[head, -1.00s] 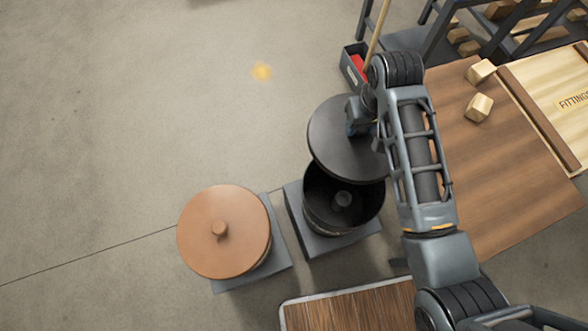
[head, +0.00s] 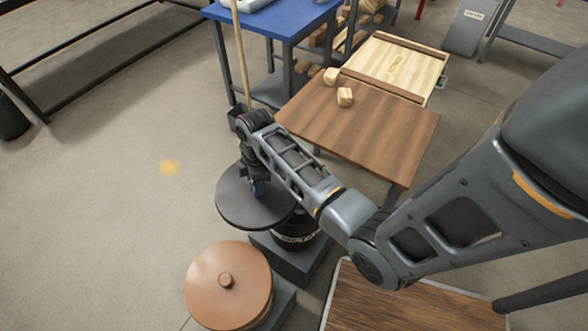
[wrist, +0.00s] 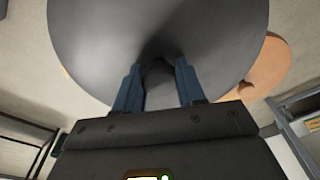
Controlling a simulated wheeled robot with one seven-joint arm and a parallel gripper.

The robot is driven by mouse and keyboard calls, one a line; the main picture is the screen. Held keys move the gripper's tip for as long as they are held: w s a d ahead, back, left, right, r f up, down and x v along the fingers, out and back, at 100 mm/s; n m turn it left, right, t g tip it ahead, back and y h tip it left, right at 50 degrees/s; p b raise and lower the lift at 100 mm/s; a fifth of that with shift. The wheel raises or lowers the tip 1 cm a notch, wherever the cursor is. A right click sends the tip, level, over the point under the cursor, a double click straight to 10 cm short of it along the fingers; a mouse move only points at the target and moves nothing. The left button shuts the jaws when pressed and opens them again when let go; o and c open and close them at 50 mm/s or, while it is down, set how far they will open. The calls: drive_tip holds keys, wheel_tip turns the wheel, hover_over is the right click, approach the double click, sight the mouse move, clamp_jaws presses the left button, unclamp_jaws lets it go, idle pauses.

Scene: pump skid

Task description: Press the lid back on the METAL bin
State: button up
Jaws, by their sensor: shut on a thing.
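The dark grey round lid (head: 250,203) is held by my gripper (head: 257,185) in the head view, above and to the left of the black METAL bin (head: 297,232). The lid overhangs the bin's left side and hides part of its top. In the wrist view the lid (wrist: 215,40) fills the upper middle, and the blue fingers of my gripper (wrist: 158,85) are shut on its knob (wrist: 158,70). The bin's lettering is partly visible below my arm. Whether the lid touches the bin cannot be told.
A second bin with an orange-brown lid (head: 225,290) stands just in front. A wooden table (head: 375,125) with wooden blocks (head: 345,96) is to the right. A plank-topped surface (head: 400,305) lies at the lower right. Open floor (head: 120,220) is at the left.

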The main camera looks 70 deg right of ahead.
drive_tip(key=s+d+n, duration=0.1)
drive_tip(key=s+d, duration=0.1)
drive_tip(key=s, duration=0.1)
drive_tip(key=s+d+f+n+p, duration=0.1)
drive_tip(key=s+d+n, duration=0.1)
drive_tip(key=s+d, duration=0.1)
drive_tip(key=s+d+f+n, duration=0.1)
drive_tip(key=s+d, duration=0.2)
drive_tip(key=shift+n+p, duration=0.3)
drive_tip(key=shift+n, duration=0.1)
drive_tip(key=shift+d+f, duration=0.1)
drive_tip(key=shift+f, duration=0.2)
wheel_tip(320, 180, down, 6)
drive_tip(key=b, duration=0.5)
drive_tip(key=shift+b, duration=0.4)
drive_tip(key=shift+r+p, duration=0.1)
drive_tip(key=shift+p, duration=0.3)
drive_tip(key=shift+f, duration=0.25)
idle(1.4)
drive_tip(key=o, duration=1.2)
